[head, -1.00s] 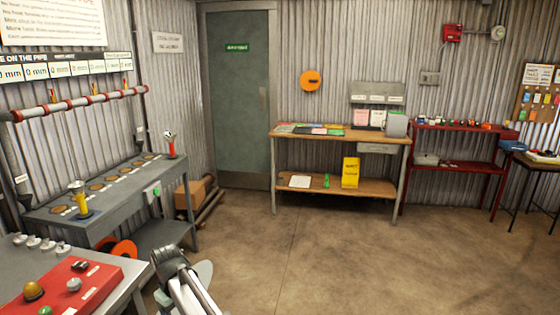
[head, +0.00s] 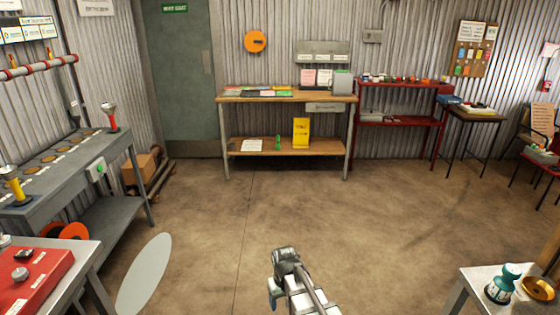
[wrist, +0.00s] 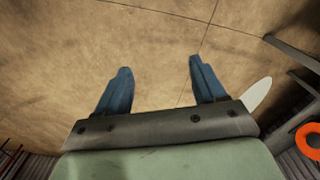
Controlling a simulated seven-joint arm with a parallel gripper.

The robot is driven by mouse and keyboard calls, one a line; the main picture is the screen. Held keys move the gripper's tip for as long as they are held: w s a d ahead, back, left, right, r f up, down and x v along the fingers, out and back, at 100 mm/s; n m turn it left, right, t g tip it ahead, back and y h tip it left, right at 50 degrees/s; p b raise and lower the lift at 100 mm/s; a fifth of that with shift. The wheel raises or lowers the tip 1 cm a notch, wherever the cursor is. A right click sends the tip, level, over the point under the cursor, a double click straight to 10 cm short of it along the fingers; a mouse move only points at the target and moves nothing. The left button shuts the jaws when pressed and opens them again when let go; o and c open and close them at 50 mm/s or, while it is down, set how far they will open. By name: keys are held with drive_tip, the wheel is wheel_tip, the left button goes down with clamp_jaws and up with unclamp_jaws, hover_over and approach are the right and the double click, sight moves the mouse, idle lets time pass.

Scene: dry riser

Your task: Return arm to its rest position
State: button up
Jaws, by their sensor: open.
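My gripper (wrist: 158,88) shows in the wrist view with its two blue fingers apart and nothing between them. Bare brown floor lies beyond the fingertips. In the head view my arm is at the bottom centre, over open floor. A bit of a blue finger shows there at its left side, but the fingertips are mostly hidden.
A grey bench (head: 75,165) and a table with a red panel (head: 35,275) stand at left. A wooden workbench (head: 285,97) and a red shelf (head: 400,122) line the back wall. A small table (head: 470,290) is at lower right. The middle floor is clear.

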drive_tip(key=s+d+f+m, duration=0.2)
drive_tip(key=s+d, duration=0.1)
drive_tip(key=d, duration=0.5)
drive_tip(key=s+d+f+m, duration=0.2)
drive_tip(key=s+d, duration=0.2)
drive_tip(key=d, duration=0.4)
drive_tip(key=s+f+g, duration=0.3)
drive_tip(key=s+f, duration=0.7)
drive_tip(key=s, duration=0.4)
drive_tip(key=s+f+g, duration=0.3)
drive_tip(key=s+f, duration=0.8)
drive_tip(key=s, duration=0.4)
drive_tip(key=shift+s+g, duration=0.2)
drive_tip(key=shift+g, duration=0.2)
